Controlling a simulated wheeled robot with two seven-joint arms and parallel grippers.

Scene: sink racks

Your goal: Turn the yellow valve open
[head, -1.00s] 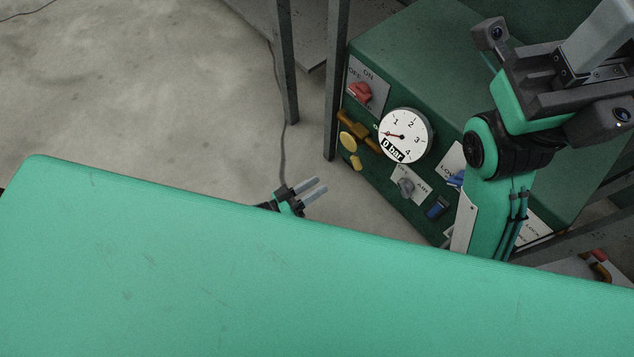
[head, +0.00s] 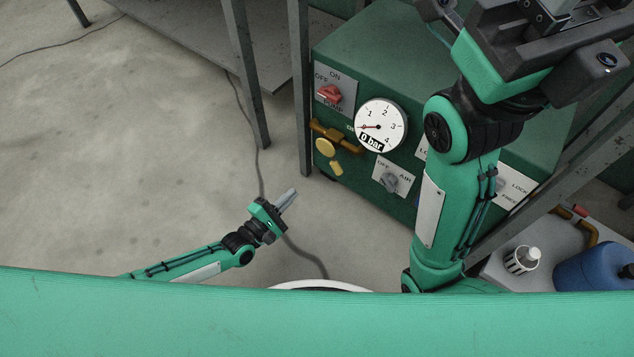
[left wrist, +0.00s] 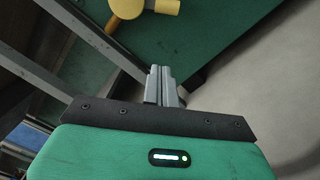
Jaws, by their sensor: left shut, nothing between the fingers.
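The yellow valve (head: 326,147) is on the front of a green machine in the head view, beside a brass-coloured pipe piece (head: 341,135). In the left wrist view its yellow round part (left wrist: 127,8) is cut off by the top edge. My left gripper (head: 291,194) is shut and empty, below and left of the valve and apart from it. Its closed fingers show in the left wrist view (left wrist: 162,75), pointing up toward the green panel. My right arm stands large at the right of the head view; its fingertips cannot be made out.
The white gauge (head: 381,125) reads 0 bar. A red knob (head: 330,95) and a grey knob (head: 391,183) share the panel. Metal legs (head: 246,75) stand left of the machine. A blue container (head: 595,270) stands lower right. Open floor (head: 120,160) lies left.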

